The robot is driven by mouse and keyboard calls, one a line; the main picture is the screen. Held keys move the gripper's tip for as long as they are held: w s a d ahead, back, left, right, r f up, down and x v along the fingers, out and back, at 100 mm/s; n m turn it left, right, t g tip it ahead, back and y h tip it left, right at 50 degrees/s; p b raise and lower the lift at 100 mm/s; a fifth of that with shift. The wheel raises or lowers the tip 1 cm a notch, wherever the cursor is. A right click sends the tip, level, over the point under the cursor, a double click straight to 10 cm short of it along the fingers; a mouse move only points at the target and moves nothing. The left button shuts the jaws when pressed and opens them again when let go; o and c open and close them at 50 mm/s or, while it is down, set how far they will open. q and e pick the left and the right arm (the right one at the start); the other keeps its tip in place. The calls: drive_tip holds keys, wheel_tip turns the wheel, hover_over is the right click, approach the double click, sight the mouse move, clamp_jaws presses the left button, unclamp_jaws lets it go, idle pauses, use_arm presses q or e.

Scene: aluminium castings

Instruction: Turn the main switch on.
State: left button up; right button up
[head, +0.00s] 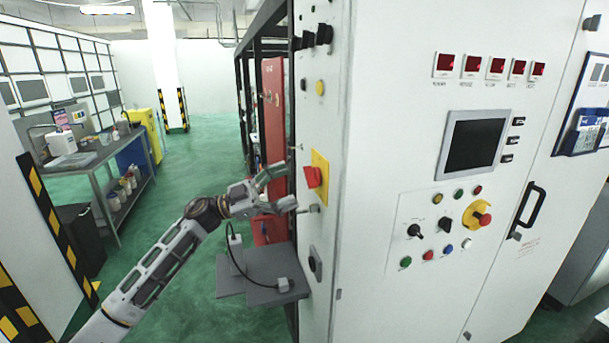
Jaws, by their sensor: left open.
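The main switch is a red rotary handle (313,177) on a yellow plate (321,180), on the narrow left side of the white cabinet. The handle juts out towards the left; its exact turn position is hard to tell. My left gripper (287,186) is open, its fingers spread one above the other and pointing right at the handle. It is just left of the handle, and a small gap shows between them. Nothing is between its fingers. My right gripper is not in view.
The white cabinet (380,120) fills the right, with a dark screen (474,145), several buttons and a red-and-yellow emergency stop (482,218) on its front. A grey shelf (262,275) juts out below my left gripper. A workbench (90,160) stands far left; green floor between is clear.

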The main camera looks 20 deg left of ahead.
sight(306, 178)
use_arm(q)
drive_tip(key=p+x, duration=0.1)
drive_tip(key=x, duration=0.3)
drive_tip(key=shift+d+r, duration=0.1)
drive_tip(key=shift+w+d+r, duration=0.1)
drive_tip(key=shift+w+d, duration=0.15)
drive_tip(key=shift+d, duration=0.2)
drive_tip(key=c, duration=1)
